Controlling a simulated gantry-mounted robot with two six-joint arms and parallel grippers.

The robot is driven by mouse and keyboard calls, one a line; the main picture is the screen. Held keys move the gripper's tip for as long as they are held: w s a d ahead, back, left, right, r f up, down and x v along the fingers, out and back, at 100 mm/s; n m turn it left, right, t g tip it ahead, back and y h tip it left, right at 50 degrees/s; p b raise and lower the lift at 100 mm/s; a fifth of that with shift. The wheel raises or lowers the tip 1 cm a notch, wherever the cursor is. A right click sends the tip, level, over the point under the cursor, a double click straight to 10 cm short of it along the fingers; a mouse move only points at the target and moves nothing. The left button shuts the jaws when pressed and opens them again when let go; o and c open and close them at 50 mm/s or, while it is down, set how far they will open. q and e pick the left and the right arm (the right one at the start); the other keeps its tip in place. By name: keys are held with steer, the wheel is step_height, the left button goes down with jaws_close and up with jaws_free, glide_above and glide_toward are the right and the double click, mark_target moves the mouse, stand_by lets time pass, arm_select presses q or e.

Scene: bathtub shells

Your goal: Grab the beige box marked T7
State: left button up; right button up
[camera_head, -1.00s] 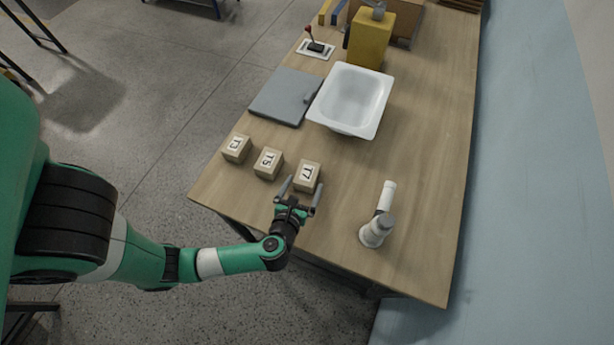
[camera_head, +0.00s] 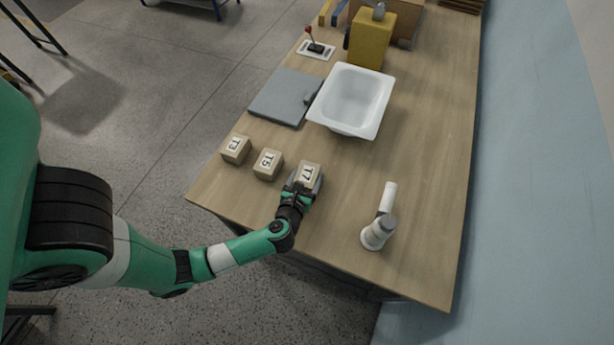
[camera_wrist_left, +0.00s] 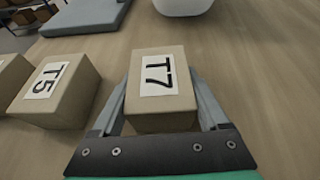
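The beige box marked T7 (camera_head: 309,173) stands on the wooden table, the rightmost of three beige boxes. My left gripper (camera_head: 305,181) is around it from the near side. In the left wrist view the T7 box (camera_wrist_left: 159,80) sits between the two grey fingers of the left gripper (camera_wrist_left: 162,95), one on each side. The fingers are apart, with small gaps showing beside the box near its front. Contact at the fingertips cannot be made out. The label faces up. My right gripper is not in view.
The T5 box (camera_head: 268,164) stands close left of T7, and the T3 box (camera_head: 236,149) further left. Behind are a grey panel (camera_head: 283,97) and a white basin (camera_head: 352,98). A white cylindrical device (camera_head: 378,232) stands to the right. The table between is clear.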

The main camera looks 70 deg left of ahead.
mark_target(310, 166)
arm_select(q)
steer(key=c, duration=0.7)
steer(key=shift+r, duration=0.1)
steer(key=shift+r, duration=0.25)
step_height(310, 166, up, 2)
steer(key=shift+r+p, duration=0.25)
steer(key=shift+p, duration=0.65)
steer(key=w+a+r+p, duration=0.1)
steer(key=a+r, duration=0.2)
steer(key=a, duration=0.1)
steer(key=w+a+r+p, duration=0.2)
steer(key=a+r, duration=0.1)
steer(key=a, duration=0.1)
steer(key=w+a+r+p, duration=0.2)
steer(key=a+r, duration=0.1)
steer(key=a, duration=0.2)
steer(key=shift+w+r, duration=0.2)
steer(key=shift+r, duration=0.2)
